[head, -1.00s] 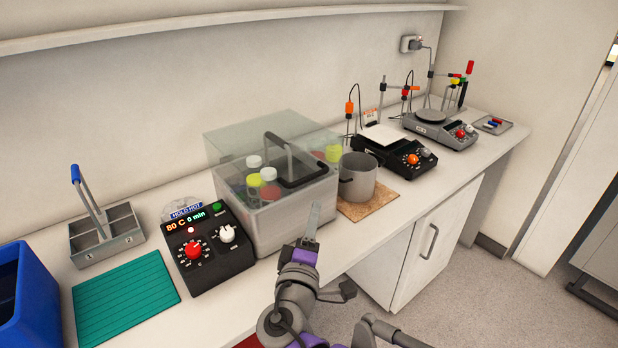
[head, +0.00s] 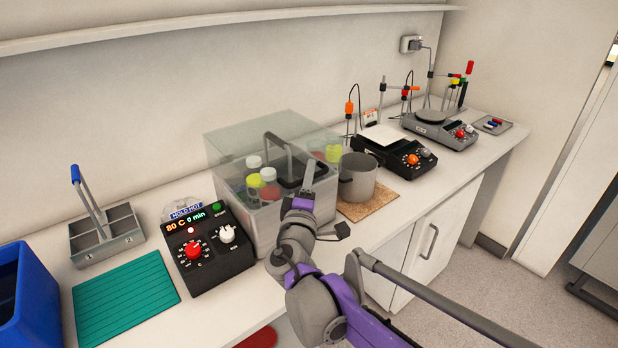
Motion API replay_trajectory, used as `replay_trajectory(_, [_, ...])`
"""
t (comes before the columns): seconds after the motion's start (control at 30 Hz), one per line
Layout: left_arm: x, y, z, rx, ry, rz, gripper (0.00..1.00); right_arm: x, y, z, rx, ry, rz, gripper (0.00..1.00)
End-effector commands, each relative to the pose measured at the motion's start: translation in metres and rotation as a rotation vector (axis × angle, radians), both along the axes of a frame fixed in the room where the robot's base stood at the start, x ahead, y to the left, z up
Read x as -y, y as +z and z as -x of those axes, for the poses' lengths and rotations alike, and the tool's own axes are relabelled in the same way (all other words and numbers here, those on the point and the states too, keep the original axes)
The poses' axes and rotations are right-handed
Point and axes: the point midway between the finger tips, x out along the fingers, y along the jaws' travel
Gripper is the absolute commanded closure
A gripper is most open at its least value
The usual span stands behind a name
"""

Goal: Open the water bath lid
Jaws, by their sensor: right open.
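The water bath (head: 262,220) is a grey box on the counter with a clear lid (head: 235,142) over it. The lid looks shut. My left gripper is not in view.
The control box (head: 206,248) stands left of the bath. A grey metal pot (head: 357,178) on a cork mat (head: 372,210) stands close on the right. A teal mat (head: 125,298), grey rack (head: 106,236) and blue bin (head: 22,295) are further left.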

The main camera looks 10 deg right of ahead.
Motion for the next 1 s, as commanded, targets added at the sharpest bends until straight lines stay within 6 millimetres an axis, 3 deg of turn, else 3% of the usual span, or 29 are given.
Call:
replay_trajectory(0.2, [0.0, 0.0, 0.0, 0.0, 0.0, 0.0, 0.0, 0.0, 0.0, -0.0002, 0.0, 0.0, 0.0, 0.53])
replay_trajectory(0.47, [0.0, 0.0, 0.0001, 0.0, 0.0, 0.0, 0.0, 0.0, 0.0, 0.0, 0.0, 0.0, 0.0, 1.0])
replay_trajectory(1.0, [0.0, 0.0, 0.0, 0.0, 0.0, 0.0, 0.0, 0.0, -0.0001, 0.0001, 0.0, 0.0, 0.0, 1.0])
